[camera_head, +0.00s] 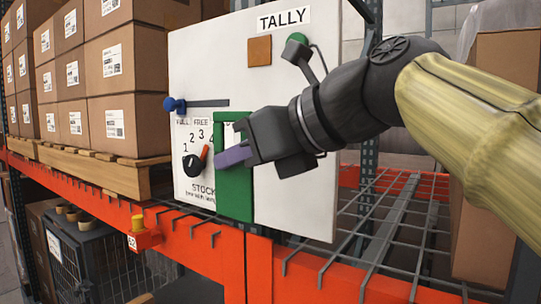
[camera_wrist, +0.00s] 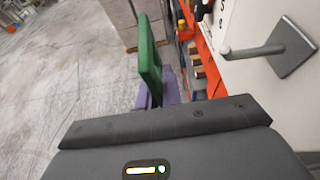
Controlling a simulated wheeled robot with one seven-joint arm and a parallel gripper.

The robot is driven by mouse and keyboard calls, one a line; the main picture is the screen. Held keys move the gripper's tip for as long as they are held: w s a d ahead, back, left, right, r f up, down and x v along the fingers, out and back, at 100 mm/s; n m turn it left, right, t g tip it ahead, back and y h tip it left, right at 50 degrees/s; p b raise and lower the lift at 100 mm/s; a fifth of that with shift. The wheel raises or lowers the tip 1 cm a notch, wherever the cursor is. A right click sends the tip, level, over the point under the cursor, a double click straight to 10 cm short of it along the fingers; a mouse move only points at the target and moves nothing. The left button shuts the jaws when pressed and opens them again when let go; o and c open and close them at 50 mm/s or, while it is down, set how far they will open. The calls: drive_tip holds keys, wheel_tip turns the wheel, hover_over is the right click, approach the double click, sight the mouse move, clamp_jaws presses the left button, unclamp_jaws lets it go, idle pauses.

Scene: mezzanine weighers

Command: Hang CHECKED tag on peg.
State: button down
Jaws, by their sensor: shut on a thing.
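My gripper (camera_head: 232,156) is shut on a green tag (camera_head: 235,196), its purple fingertips across the tag's upper part. The tag hangs upright in front of the white TALLY board (camera_head: 220,60) and has an opening near its top; no CHECKED lettering is readable. In the wrist view the tag (camera_wrist: 149,52) shows nearly edge-on between the fingers (camera_wrist: 158,95). A grey metal peg (camera_wrist: 252,51) on a square plate stands out from the board to the right of the tag there, apart from it. I cannot make out the peg in the head view.
The board carries a blue slider knob (camera_head: 172,104), a black dial (camera_head: 194,165), an orange square (camera_head: 259,50) and a green knob (camera_head: 299,38) partly hidden. Cartons (camera_head: 125,85) stand left on a pallet. An orange beam (camera_head: 190,232) with a yellow-topped button (camera_head: 138,224) runs below.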

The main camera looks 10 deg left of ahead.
drive_tip(key=w+d+p, duration=0.1)
drive_tip(key=w+d, duration=0.2)
drive_tip(key=w, duration=0.4)
drive_tip(key=shift+f, duration=0.2)
idle(0.8)
drive_tip(key=shift+w+d+f+b, duration=0.15)
drive_tip(key=shift+f+b, duration=0.15)
drive_tip(key=shift+f, duration=0.2)
drive_tip(key=shift+w+d+f+b, duration=0.15)
drive_tip(key=shift+f+b, duration=0.15)
drive_tip(key=shift+f, duration=0.15)
drive_tip(key=shift+a, duration=0.1)
drive_tip(key=shift+r, duration=0.1)
drive_tip(key=shift+s+r+p, duration=0.15)
drive_tip(key=shift+r+p, duration=0.25)
drive_tip(key=shift+r, duration=0.2)
drive_tip(key=shift+s+a+f+b, duration=0.2)
drive_tip(key=shift+s+a+b, duration=0.2)
drive_tip(key=shift+s, duration=0.1)
drive_tip(key=s+a+b, duration=0.1)
drive_tip(key=s+a, duration=0.2)
drive_tip(key=s, duration=0.4)
idle(1.1)
